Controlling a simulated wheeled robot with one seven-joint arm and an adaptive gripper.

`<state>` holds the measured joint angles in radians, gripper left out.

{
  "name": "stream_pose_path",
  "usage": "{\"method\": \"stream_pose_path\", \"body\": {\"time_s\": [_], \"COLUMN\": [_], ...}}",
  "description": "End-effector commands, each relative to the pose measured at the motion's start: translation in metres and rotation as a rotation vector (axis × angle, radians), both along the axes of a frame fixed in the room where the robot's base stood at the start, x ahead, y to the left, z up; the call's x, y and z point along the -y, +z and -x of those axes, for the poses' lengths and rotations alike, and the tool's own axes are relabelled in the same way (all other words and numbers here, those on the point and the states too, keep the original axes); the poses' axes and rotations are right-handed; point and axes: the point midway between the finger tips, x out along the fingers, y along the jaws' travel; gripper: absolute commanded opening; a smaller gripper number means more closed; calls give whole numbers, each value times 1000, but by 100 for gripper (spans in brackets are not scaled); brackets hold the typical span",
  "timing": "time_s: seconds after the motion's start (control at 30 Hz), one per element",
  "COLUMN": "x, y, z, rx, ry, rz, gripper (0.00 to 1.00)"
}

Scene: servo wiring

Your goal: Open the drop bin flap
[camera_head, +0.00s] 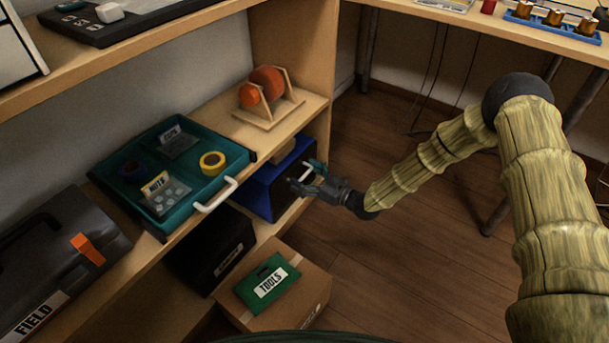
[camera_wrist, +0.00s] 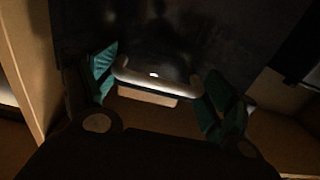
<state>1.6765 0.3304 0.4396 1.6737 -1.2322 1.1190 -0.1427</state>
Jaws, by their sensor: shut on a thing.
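The blue drop bin (camera_head: 262,190) sits on the shelf under the teal tray. Its dark flap (camera_wrist: 180,35) fills the upper middle of the wrist view, with a pale bar handle (camera_wrist: 155,80) across its edge. My gripper (camera_head: 307,175) reaches the bin's front from the right. In the wrist view my gripper (camera_wrist: 160,88) has its teal fingers at the two ends of the handle and is shut on it. The flap's tilt is hard to tell because the picture is dark and my gripper covers part of it.
A teal tray (camera_head: 228,178) with tape rolls stands left above the bin. A cardboard box (camera_head: 312,290) with a green TOOLS case (camera_head: 267,283) sits below. An orange-wheeled stand (camera_head: 268,105) is on the shelf above.

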Motion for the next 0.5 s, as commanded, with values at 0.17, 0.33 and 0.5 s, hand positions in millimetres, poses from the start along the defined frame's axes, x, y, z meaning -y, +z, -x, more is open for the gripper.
{"method": "stream_pose_path", "body": {"time_s": [0.17, 0.33, 0.5], "x": [3, 12, 26], "y": [0, -4, -9], "z": [0, 6, 15], "rx": [14, 47, 81], "ry": [-3, -3, -2], "rz": [-17, -69, -114], "gripper": [42, 42, 42]}}
